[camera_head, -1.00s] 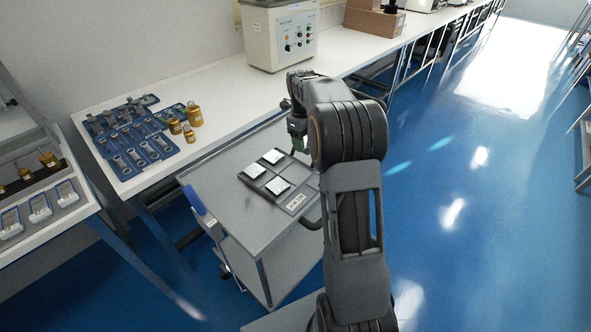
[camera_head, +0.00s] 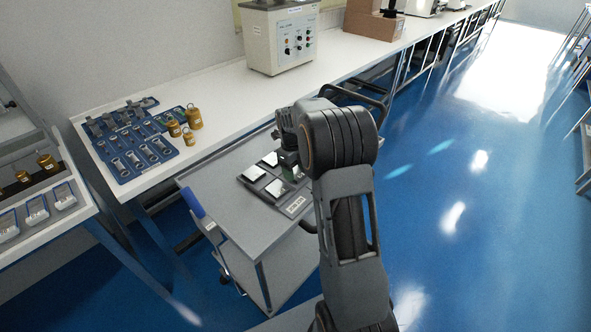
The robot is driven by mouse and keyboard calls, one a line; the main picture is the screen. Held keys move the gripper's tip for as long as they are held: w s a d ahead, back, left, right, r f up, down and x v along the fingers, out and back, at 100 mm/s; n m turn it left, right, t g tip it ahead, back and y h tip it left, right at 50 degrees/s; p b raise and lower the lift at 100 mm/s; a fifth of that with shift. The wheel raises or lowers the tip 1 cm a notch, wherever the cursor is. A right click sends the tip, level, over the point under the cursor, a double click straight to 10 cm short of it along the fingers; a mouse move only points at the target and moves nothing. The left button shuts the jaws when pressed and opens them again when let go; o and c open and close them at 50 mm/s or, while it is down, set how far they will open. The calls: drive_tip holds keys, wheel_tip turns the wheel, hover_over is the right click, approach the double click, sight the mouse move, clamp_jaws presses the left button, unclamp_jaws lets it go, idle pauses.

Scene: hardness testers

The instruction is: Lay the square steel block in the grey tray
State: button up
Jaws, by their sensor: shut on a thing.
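The grey tray (camera_head: 297,204) lies on the top of the grey cart, with a label on its near right edge. My gripper (camera_head: 290,174) points down, low over the back right part of the tray. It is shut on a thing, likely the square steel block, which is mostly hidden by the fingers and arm. I cannot tell whether it touches the tray.
The cart top (camera_head: 222,200) is clear left of the tray. A side table with more blocks stands at the left.

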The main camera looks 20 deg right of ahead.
drive_tip(key=shift+f, duration=0.1)
drive_tip(key=o, duration=1)
wheel_tip(320, 180, up, 11)
drive_tip(key=w+p, duration=0.1)
drive_tip(key=s+a+r+n+t, duration=0.1)
drive_tip(key=s+a+r+n, duration=0.4)
drive_tip(key=n, duration=0.4)
drive_tip(key=shift+s+a+f+n+t+y, duration=0.15)
drive_tip(key=shift+s+a+f+n+t, duration=0.6)
drive_tip(key=shift+s+n, duration=2.6)
drive_tip(key=shift+s+a+f+n+t+y, duration=0.1)
drive_tip(key=shift+s+a+f+n+t, duration=0.2)
drive_tip(key=shift+s+a+f+n, duration=2)
drive_tip(key=shift+s+d+r+n+t+y, duration=0.2)
drive_tip(key=shift+s+n+t, duration=0.35)
drive_tip(key=shift+s+n, duration=3.8)
